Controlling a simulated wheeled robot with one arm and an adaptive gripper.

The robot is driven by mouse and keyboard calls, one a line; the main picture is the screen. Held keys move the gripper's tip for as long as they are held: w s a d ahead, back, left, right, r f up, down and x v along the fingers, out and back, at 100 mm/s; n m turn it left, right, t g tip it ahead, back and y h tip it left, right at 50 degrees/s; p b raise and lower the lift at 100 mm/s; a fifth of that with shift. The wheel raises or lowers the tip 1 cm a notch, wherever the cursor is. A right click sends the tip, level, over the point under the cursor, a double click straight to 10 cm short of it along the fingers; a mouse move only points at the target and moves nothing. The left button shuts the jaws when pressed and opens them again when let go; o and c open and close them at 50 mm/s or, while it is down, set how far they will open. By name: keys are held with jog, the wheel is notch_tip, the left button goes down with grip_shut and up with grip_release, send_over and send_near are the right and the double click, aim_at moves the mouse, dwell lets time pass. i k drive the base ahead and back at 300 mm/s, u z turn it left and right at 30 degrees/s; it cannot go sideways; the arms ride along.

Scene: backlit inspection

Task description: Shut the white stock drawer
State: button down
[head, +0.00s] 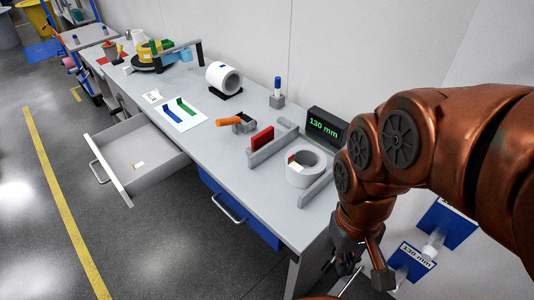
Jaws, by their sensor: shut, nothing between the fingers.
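The white stock drawer (147,149) is pulled far out from the left part of the grey workbench (225,174). Its bar handle (97,171) is on the front panel, facing lower left. A small light tag or label lies in the drawer. My gripper (352,268) hangs at the lower right, past the right end of the bench, well apart from the drawer. Its fingers point down and are shut and empty. My copper arm hides part of the bench's right end.
A shut blue drawer (240,210) with a bar handle is to the right of the white one. The bench top holds a white roll (223,77), an orange-handled tool (238,122) and a 130 mm display (326,127). Clear floor with a yellow line (62,195) lies before the drawers.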

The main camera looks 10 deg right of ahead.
aim_at(142, 148)
jog(key=u, duration=0.25)
jog(key=k, duration=0.5)
jog(key=u, duration=1.4)
jog(key=i, duration=0.6)
jog(key=u, duration=0.8)
jog(key=k, duration=0.15)
jog(key=u, duration=0.7)
jog(key=i, duration=0.25)
jog(key=z, duration=0.25)
